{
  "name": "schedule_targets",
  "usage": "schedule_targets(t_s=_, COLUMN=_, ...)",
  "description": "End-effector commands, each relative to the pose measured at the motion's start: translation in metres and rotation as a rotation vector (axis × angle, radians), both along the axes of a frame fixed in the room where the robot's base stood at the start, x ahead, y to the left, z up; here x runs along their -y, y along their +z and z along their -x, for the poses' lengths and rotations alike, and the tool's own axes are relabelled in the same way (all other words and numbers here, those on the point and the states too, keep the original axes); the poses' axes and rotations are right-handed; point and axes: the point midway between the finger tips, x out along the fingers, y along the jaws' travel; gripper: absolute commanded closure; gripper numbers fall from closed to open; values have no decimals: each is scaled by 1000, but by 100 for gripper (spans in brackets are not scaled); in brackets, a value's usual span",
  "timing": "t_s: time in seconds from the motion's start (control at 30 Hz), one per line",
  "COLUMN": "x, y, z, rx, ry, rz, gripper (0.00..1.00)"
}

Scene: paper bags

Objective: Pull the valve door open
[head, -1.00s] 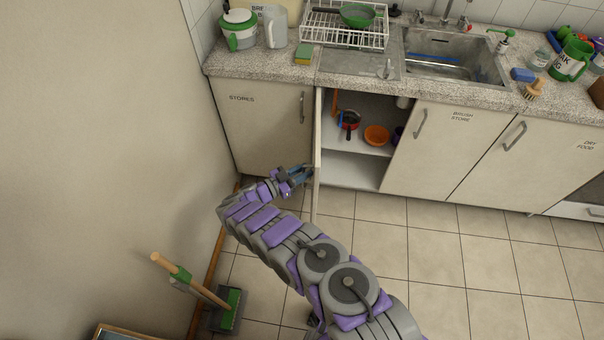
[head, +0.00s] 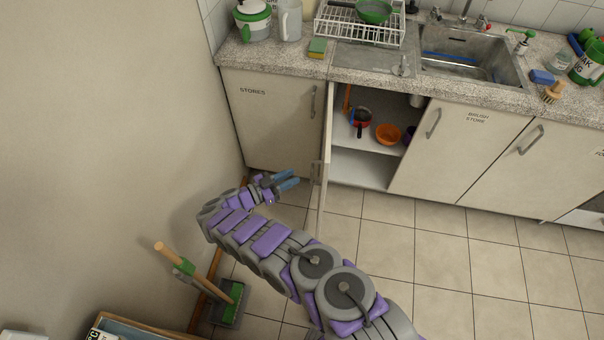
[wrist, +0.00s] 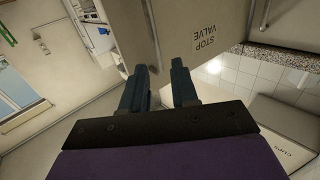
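The valve door (head: 325,150) stands swung out from the counter, seen nearly edge-on in the head view. The cupboard behind it is open to view. In the wrist view the door's face (wrist: 215,20) carries an upside-down "STOP VALVE" label (wrist: 210,40). A handle (head: 316,172) shows on the door's left side. My gripper (head: 294,179) is left of the door, with a small gap between its fingertips and the door in the head view. In the wrist view its two blue fingers (wrist: 160,80) are apart, with nothing held between them.
The closed "STORES" door (head: 265,125) is to the left. The tiled floor (head: 400,240) right of the door is clear.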

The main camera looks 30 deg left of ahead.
Motion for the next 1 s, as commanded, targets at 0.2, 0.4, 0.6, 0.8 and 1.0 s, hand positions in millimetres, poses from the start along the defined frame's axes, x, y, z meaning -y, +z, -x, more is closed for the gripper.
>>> schedule_targets(t_s=0.2, x=-15, y=-1, z=22, rx=1, ry=1, rz=0, gripper=71)
schedule_targets(t_s=0.4, x=-18, y=0, z=27, rx=0, ry=-2, rz=1, gripper=71)
schedule_targets(t_s=0.6, x=-18, y=0, z=27, rx=1, ry=-2, rz=1, gripper=71)
schedule_targets(t_s=0.8, x=-18, y=0, z=27, rx=1, ry=-1, rz=1, gripper=71)
schedule_targets(t_s=1.0, x=-24, y=12, z=11, rx=13, ry=25, rz=-20, gripper=71)
